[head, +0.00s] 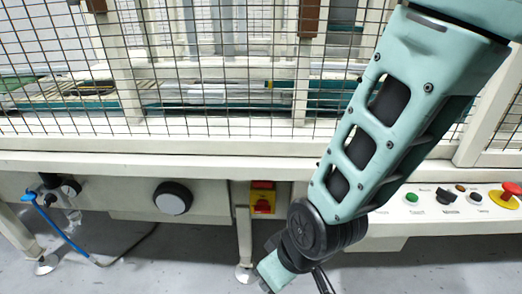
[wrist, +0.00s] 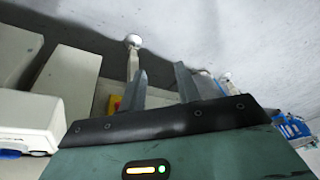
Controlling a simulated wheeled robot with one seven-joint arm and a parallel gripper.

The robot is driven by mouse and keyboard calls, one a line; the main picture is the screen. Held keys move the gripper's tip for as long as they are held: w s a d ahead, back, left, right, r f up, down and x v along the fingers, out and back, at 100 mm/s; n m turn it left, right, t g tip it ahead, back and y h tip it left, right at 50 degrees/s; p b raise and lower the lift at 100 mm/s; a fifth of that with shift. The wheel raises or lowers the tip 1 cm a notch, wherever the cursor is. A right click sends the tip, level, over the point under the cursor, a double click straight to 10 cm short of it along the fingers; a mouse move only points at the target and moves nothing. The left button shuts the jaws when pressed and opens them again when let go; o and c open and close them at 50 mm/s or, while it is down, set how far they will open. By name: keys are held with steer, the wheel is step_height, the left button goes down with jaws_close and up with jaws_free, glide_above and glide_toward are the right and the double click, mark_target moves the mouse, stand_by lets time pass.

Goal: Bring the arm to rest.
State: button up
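My arm (head: 372,135), teal with a black joint, reaches down from the upper right across the head view. It hangs in front of a caged machine. My gripper (wrist: 160,72) shows in the wrist view with its two grey fingers apart and nothing between them. In the head view the fingers are hidden or cut off at the bottom edge. No egg tray shows clearly in either view.
The machine's wire mesh (head: 200,60) stands behind my arm. A control panel (head: 440,208) with a red emergency button (head: 512,188) is at right. A blue hose (head: 62,232) hangs at left. A machine foot (head: 245,273) stands on open grey floor (head: 180,265).

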steer(key=s+d+r+g+h, duration=0.2)
steer(key=s+d+r, duration=0.4)
steer(key=d+r, duration=0.6)
step_height(320, 180, up, 24)
steer(key=p, duration=2.3)
steer(key=shift+s+a+r+m+p, duration=0.15)
steer(key=shift+a+r+m+p, duration=0.1)
steer(key=shift+a+m+p, duration=0.1)
